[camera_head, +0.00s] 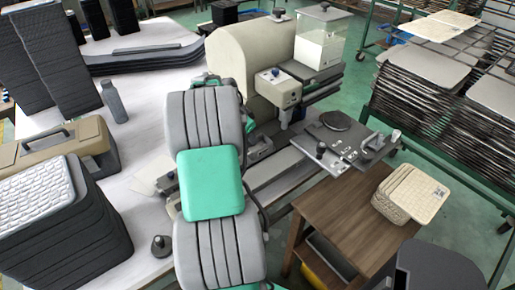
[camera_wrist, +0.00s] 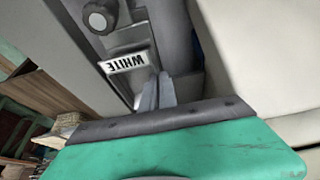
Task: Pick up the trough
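I cannot pick out a trough with certainty in either view. A long pale grey rail-like part (camera_head: 278,174) runs along the front of the beige machine (camera_head: 262,62); whether it is a trough I cannot tell. My green and grey arm covers the middle of the head view and hides my gripper there. In the wrist view two narrow grey finger-like parts of my gripper (camera_wrist: 159,92) show close together beyond the green housing. They lie beside a machine part with a "WHITE" label (camera_wrist: 124,63). Their gap and anything between them are unclear.
A clear hopper (camera_head: 322,38) stands on the machine. A wooden stand (camera_head: 335,205) carries a stack of cream panels (camera_head: 411,192). Dark tray stacks (camera_head: 75,225), a beige toolbox (camera_head: 60,148) and a grey bottle (camera_head: 114,101) are on the left of the white table (camera_head: 140,90).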

